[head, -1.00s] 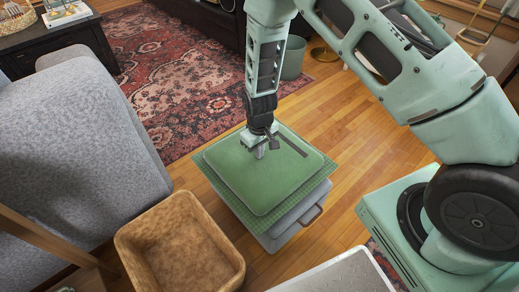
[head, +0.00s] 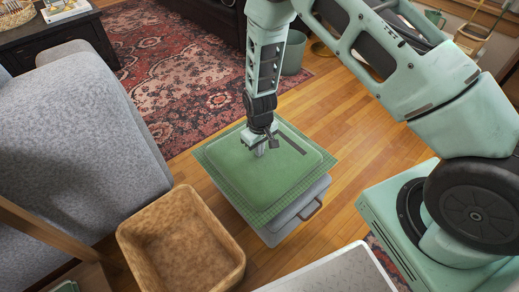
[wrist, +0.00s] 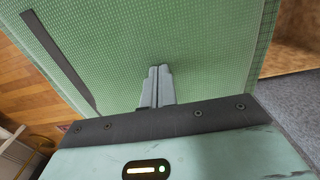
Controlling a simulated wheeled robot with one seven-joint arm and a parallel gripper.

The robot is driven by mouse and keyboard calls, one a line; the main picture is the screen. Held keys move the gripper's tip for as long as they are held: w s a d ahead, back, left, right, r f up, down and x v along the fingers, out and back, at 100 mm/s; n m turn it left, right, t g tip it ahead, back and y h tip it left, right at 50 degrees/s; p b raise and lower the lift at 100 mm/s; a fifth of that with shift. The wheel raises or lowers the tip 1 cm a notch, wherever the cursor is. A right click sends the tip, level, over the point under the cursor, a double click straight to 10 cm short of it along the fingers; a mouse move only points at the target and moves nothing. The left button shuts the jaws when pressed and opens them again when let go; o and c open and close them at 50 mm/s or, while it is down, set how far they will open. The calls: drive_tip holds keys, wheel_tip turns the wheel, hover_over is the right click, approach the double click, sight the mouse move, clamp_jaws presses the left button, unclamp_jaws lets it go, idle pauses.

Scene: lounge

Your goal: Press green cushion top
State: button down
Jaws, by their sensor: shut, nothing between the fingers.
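The green cushion (head: 258,181) lies flat on a green checked cloth over a grey box, in the middle of the head view. A dark strip marks its upper right part. My gripper (head: 259,152) is shut and empty, pointing down at the cushion's upper middle. In the wrist view the shut fingers (wrist: 157,78) stand against the green woven cushion top (wrist: 205,55). The fingertips look at or very near the surface; I cannot tell for sure whether they touch it.
A grey box (head: 285,226) with a handle carries the cushion. An empty tan basket (head: 184,238) stands front left, beside a grey sofa (head: 80,140). A patterned rug (head: 180,75) lies behind. A pale-topped surface (head: 335,275) is at the front.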

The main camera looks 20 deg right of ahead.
wheel_tip(320, 180, up, 12)
drive_tip(key=p, duration=0.3)
drive_tip(key=shift+r, duration=0.2)
idle(0.6)
